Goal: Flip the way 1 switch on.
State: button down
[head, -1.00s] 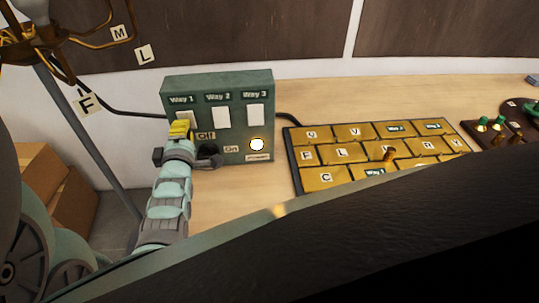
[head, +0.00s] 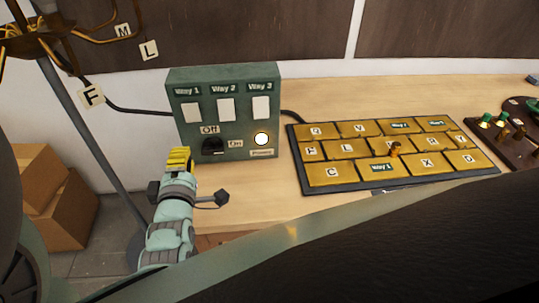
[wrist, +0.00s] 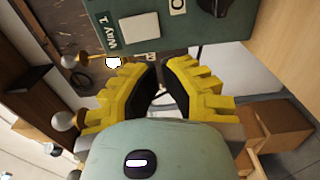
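The green switch box (head: 183,136) stands on the bench with white way 1 (head: 192,112), way 2 and way 3 plates in a row. The way 1 switch also shows in the wrist view (wrist: 140,30); I cannot tell which way it is tipped. My gripper (head: 178,153), with yellow fingers, is in front of and below the way 1 switch, apart from it. In the wrist view the fingertips (wrist: 160,64) nearly meet, with nothing between them.
A black knob (head: 212,146) sits between Off and On labels; the power light (head: 261,139) glows white. A gold-tiled board (head: 345,175) lies to the right. A brass lamp (head: 30,40) stands left; one bulb (wrist: 113,62) glows. Cardboard boxes (head: 68,218) are on the floor.

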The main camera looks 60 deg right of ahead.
jog(key=v, duration=0.2)
jog(key=shift+s+a+f+b, duration=0.15)
jog(key=shift+s+a+b, duration=0.1)
jog(key=shift+b, duration=0.1)
dwell(0.4)
